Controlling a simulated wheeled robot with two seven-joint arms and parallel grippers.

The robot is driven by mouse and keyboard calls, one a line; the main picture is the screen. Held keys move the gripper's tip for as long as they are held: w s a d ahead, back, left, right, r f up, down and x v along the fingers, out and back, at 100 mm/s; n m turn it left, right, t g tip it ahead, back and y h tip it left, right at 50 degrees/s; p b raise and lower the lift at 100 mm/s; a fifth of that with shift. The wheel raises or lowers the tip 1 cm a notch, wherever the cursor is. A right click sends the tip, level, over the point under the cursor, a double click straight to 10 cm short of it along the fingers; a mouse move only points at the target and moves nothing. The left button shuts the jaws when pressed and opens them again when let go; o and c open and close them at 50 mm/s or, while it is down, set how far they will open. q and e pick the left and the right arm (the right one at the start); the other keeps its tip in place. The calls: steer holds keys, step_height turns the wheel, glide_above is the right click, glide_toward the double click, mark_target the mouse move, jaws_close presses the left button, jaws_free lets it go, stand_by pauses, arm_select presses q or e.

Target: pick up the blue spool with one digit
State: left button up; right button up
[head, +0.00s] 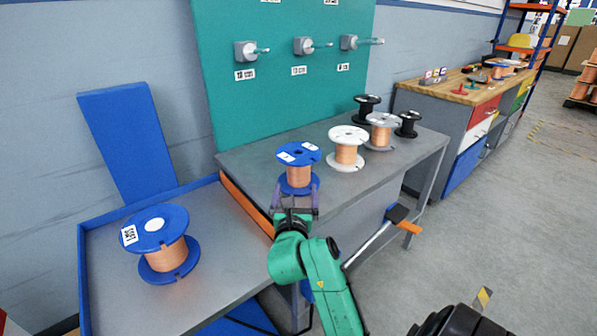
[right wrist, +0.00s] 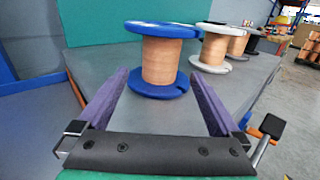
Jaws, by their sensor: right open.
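A blue spool (head: 299,154) wound with copper wire stands upright near the front edge of the grey table. It has small white marks on top, too small to read. My right gripper (head: 296,200) is open in front of this spool, and the spool (right wrist: 162,62) shows just beyond and between the purple fingers (right wrist: 160,85) in the right wrist view, with nothing gripped. Another blue spool (head: 165,250) stands in the blue-edged tray on the left; its white label seems to carry several digits. My left gripper is not in view.
White (head: 348,146), grey (head: 383,130) and black (head: 407,124) spools stand further back on the grey table (head: 385,172). A teal board (head: 280,90) with pegs rises behind. The tray (head: 215,255) adjoins the table at left. A workbench (head: 470,95) stands at right.

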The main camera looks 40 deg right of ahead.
mark_target(298, 175)
steer(key=x, duration=1.1)
steer(key=shift+s+d+f+b, duration=0.1)
steer(key=shift+d+f+b, duration=0.1)
steer(key=shift+b, duration=0.2)
steer(key=shift+a+r, duration=0.1)
steer(key=shift+a, duration=0.05)
steer(key=c, duration=0.3)
jaws_close()
